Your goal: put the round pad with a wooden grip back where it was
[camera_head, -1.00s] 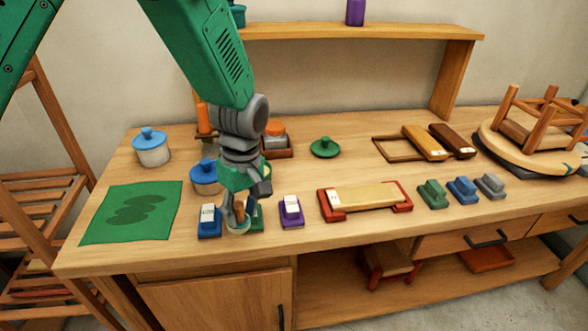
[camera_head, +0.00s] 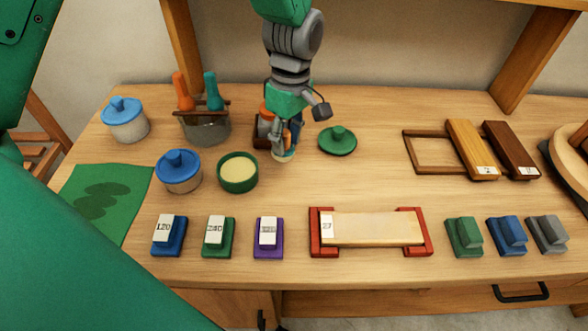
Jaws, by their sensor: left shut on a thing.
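My left gripper (camera_head: 286,146) hangs down over the back middle of the bench and is shut on the round pad (camera_head: 284,156). The pad is a small pale disc showing below the fingertips. Its wooden grip is mostly hidden between the fingers. Just behind the gripper, partly covered by it, is a small dark wooden tray with an orange-topped jar (camera_head: 265,118). I cannot tell whether the pad touches the bench. My right gripper is not in view.
An open green pot (camera_head: 238,172) of pale paste stands left of the pad, and its green lid (camera_head: 337,140) lies to the right. Blue-lidded pots (camera_head: 179,171) stand left. Sanding blocks (camera_head: 268,238) and a red-ended cradle (camera_head: 372,230) line the front. Bench is clear between.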

